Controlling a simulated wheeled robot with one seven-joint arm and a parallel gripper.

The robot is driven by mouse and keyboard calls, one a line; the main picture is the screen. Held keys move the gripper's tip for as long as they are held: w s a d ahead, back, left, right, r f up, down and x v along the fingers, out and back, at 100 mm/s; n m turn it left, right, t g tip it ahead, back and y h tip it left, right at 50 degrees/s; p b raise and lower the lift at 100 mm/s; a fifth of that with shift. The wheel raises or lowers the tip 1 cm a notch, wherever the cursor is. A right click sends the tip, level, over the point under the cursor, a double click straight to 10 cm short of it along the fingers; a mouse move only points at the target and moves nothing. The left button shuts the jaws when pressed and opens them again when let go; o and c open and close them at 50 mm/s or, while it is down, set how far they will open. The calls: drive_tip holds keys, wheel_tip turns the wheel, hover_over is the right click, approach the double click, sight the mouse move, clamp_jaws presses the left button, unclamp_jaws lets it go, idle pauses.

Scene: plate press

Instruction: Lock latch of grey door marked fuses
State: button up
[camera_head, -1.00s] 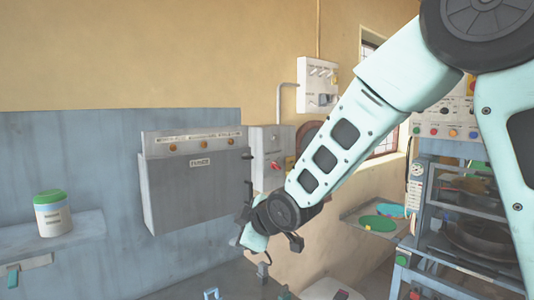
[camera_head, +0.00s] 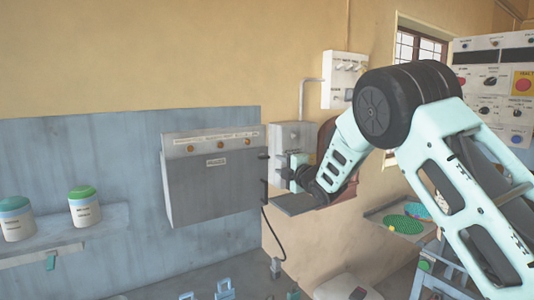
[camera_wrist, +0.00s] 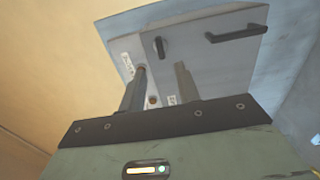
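The grey door marked fuses (camera_head: 212,188) is the front of a wall box in the head view and looks closed. Small dark fittings (camera_head: 263,156) stick out at its right edge. My gripper (camera_head: 290,176) is just right of the box, partly hidden by my wrist. In the wrist view a grey panel (camera_wrist: 205,55) lies beyond my fingers, with a dark latch-like knob (camera_wrist: 160,47), a dark bar handle (camera_wrist: 236,33) and a white label (camera_wrist: 127,66). My fingers (camera_wrist: 160,85) are apart with nothing seen between them. The latch's setting is unclear.
A smaller grey box (camera_head: 285,138) hangs right of the door, behind my gripper. A white switch box (camera_head: 345,78) is above it. Two jars (camera_head: 84,206) stand on a shelf at left. A dark cable (camera_head: 268,232) hangs below the door's right edge.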

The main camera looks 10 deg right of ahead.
sight(265, 158)
drive_tip(key=p+x, duration=0.4)
drive_tip(key=x, duration=0.5)
drive_tip(key=shift+w+a, duration=0.1)
drive_tip(key=shift+w, duration=0.2)
drive_tip(key=shift+f, duration=0.1)
drive_tip(key=c, duration=0.7)
